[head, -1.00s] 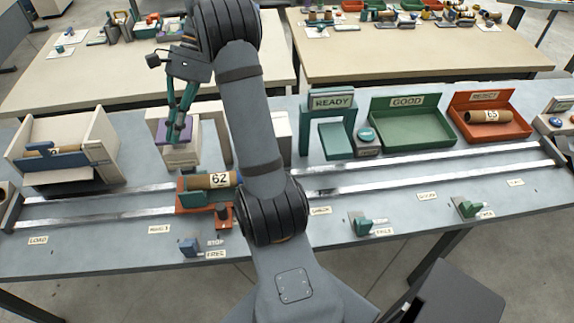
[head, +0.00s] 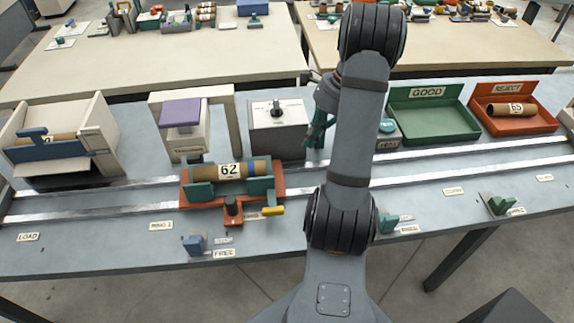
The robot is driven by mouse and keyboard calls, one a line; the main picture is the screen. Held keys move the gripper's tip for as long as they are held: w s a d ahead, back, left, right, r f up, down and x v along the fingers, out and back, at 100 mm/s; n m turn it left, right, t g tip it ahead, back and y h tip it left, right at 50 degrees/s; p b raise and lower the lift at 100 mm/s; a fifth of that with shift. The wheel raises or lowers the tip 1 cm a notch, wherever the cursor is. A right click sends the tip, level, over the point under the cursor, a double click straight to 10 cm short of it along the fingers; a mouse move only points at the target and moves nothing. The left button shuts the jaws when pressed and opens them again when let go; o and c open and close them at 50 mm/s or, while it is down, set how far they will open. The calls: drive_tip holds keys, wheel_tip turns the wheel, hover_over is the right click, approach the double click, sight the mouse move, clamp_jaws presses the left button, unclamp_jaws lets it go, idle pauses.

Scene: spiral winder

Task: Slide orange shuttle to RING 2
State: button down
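The orange shuttle (head: 186,176) sits on the two rails, right of the RING 1 label (head: 161,225). It carries a brown tube (head: 230,171) marked 62 with a blue band, lying between green cradle parts. A dark knob (head: 231,204) and a yellow-tipped lever (head: 272,211) are on its front side. No RING 2 label is readable. My gripper (head: 317,132) has teal fingers and is behind the rails, right of the grey box and apart from the shuttle. My arm partly hides it, so its opening is unclear.
A purple-topped press (head: 181,113) and a grey box (head: 279,128) with a black knob stand behind the shuttle. A blue stop lever (head: 195,243) is in front, beside the FREE label. Green levers (head: 388,222) stand farther right. My arm covers part of the rails.

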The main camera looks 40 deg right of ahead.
sight(278, 171)
drive_tip(key=x, duration=0.8)
drive_tip(key=shift+a+f, duration=0.1)
drive_tip(key=shift+a, duration=0.15)
drive_tip(key=a, duration=0.1)
drive_tip(key=w, duration=0.1)
drive_tip(key=a, duration=0.1)
drive_tip(key=shift+w+a+f+p, duration=0.2)
drive_tip(key=shift+w+a+p, duration=0.05)
drive_tip(key=shift+a+p, duration=0.1)
drive_tip(key=shift+w+a+f, duration=0.1)
drive_tip(key=shift+w+a, duration=0.15)
drive_tip(key=shift+a, duration=0.2)
